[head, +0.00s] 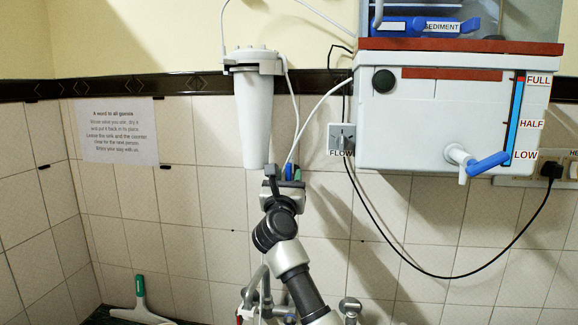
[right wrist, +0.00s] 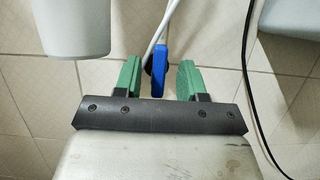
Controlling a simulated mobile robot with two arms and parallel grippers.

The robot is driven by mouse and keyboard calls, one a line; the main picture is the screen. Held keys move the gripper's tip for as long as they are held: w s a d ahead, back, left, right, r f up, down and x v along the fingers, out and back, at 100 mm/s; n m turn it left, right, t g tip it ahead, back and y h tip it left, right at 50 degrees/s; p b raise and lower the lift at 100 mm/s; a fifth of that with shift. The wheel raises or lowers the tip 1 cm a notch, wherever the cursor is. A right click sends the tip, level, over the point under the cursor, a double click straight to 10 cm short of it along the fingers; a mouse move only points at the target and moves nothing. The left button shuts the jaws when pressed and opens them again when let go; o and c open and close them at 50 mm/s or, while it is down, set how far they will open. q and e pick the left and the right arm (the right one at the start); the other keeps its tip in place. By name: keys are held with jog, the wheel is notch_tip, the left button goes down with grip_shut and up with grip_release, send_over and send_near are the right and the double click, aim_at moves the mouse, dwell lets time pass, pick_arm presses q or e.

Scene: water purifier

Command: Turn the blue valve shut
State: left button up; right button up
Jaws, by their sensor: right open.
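The blue valve (head: 289,172) shows as a small blue handle on the tiled wall, below and right of the white filter cylinder. My right gripper (head: 284,175) is right at it and partly hides it in the head view. In the right wrist view the blue valve handle (right wrist: 158,70) stands upright between the two green-padded fingers of the right gripper (right wrist: 158,80). The fingers are apart, with a gap on each side of the handle. My left gripper is not in view.
A white filter cylinder (head: 254,115) hangs just above my right gripper. A white tank (head: 440,120) with a blue-lever tap (head: 488,163) is at right. A white hose (head: 310,115) runs down to the valve, and a black cable (head: 420,272) loops across the wall.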

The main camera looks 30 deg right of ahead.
jog(key=shift+x, duration=0.95)
